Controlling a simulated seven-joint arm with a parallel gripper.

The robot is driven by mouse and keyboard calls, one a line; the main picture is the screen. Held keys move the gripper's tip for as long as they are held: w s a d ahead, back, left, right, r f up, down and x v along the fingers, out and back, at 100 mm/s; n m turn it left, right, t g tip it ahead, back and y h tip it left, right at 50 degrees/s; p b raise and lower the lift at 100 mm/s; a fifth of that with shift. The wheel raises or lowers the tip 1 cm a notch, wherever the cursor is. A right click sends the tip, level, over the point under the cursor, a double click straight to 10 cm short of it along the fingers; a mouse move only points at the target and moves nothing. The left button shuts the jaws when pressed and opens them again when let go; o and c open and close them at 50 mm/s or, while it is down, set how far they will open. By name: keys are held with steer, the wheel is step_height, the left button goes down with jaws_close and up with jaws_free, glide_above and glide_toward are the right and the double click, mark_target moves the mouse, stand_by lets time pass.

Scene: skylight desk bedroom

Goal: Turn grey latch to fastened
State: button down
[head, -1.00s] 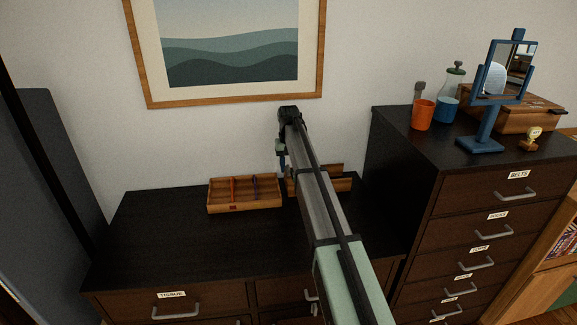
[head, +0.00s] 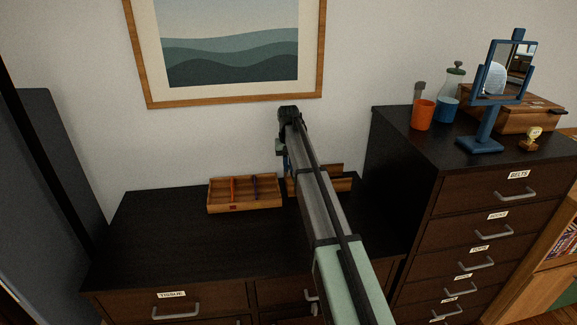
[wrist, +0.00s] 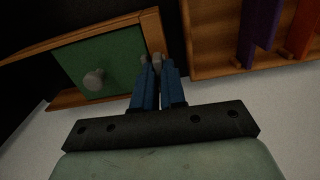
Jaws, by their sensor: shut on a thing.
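A wooden box (wrist: 150,28) with a green panel (wrist: 112,58) and a round grey knob (wrist: 94,79) shows in the wrist view. In the head view the box (head: 338,184) is partly hidden behind my arm. The grey latch (wrist: 157,60) is at the box's edge beside the green panel, mostly hidden by my fingertips. My gripper (wrist: 157,75), with blue fingers, is shut on the latch. In the head view my gripper (head: 284,162) is at the box's left end. The latch's exact angle cannot be told.
An open wooden tray (head: 245,207) with purple and orange dividers or sticks stands close on the left of the box. Both are on a dark dresser (head: 190,243) near the wall. The dresser top left of the tray is clear. A taller drawer cabinet (head: 400,165) stands right.

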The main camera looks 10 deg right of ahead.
steer(key=m, duration=0.4)
steer(key=shift+m, duration=0.3)
steer(key=m, duration=0.4)
steer(key=shift+m, duration=0.3)
steer(key=m, duration=0.4)
steer(key=shift+m, duration=2.1)
steer(key=c, duration=1.2)
jaws_free()
steer(key=shift+r, duration=0.1)
step_height(320, 180, up, 14)
steer(key=shift+f, duration=0.2)
